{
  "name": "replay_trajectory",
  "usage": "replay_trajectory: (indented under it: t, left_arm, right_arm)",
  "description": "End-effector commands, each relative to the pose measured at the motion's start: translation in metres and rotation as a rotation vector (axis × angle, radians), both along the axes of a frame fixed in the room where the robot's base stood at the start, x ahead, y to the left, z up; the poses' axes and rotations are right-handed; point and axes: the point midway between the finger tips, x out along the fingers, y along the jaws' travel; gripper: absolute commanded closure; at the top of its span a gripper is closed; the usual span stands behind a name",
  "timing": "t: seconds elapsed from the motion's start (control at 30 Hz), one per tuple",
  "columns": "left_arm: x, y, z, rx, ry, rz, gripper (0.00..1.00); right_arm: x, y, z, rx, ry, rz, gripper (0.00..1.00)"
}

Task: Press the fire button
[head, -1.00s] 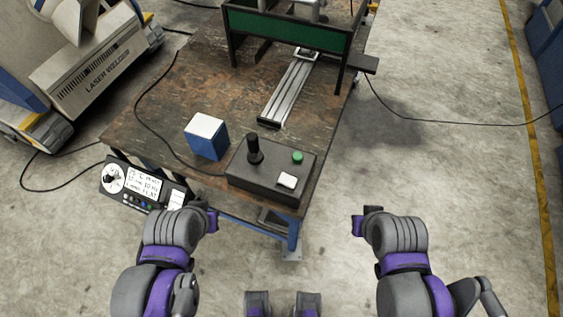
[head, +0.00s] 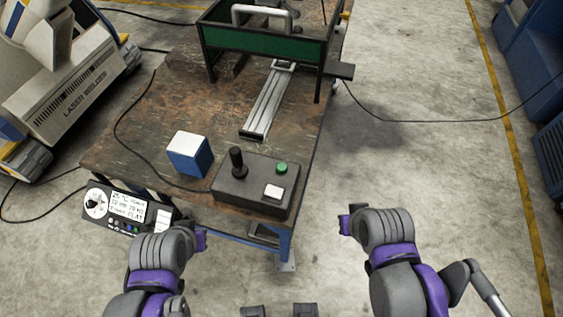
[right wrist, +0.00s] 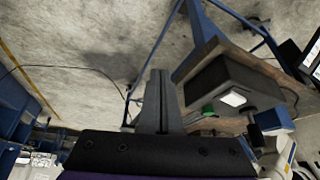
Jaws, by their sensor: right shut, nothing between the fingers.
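A dark control box (head: 228,190) sits at the near right corner of the worn table. No label shows which one is the fire button. In the right wrist view the green button (right wrist: 208,110) and the white button (right wrist: 233,98) show to the right of my fingers. My right gripper (head: 344,223) is shut and empty, right of the table and apart from the box. My left gripper (head: 201,238) is near the table's front edge; its fingers are not clear.
A blue and white cube (head: 188,153) stands left of the box. A panel with a dial and screen (head: 127,205) is at the table's front left. A metal rail (head: 268,100) and a green-sided frame (head: 265,47) stand behind. Floor to the right is clear, crossed by a cable.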

Motion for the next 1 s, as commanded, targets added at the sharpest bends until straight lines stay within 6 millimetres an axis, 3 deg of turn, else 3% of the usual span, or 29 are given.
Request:
replay_trajectory:
  t: [0.27, 0.5, 0.73, 1.0]
  left_arm:
    - [0.0, 0.0, -0.001, 0.0, 0.001, 0.0, 1.0]
    - [-0.001, 0.0, -0.003, 0.0, 0.002, 0.0, 1.0]
    - [-0.001, 0.0, -0.004, 0.0, 0.002, 0.0, 1.0]
    - [-0.001, 0.0, -0.004, 0.0, 0.003, 0.0, 1.0]
  right_arm:
    - [0.064, 0.032, 0.057, 0.062, 0.134, -0.078, 1.0]
    - [0.123, 0.073, 0.099, 0.089, 0.272, -0.174, 1.0]
    - [0.166, 0.115, 0.121, 0.085, 0.383, -0.264, 1.0]
    - [0.185, 0.141, 0.129, 0.071, 0.443, -0.324, 1.0]
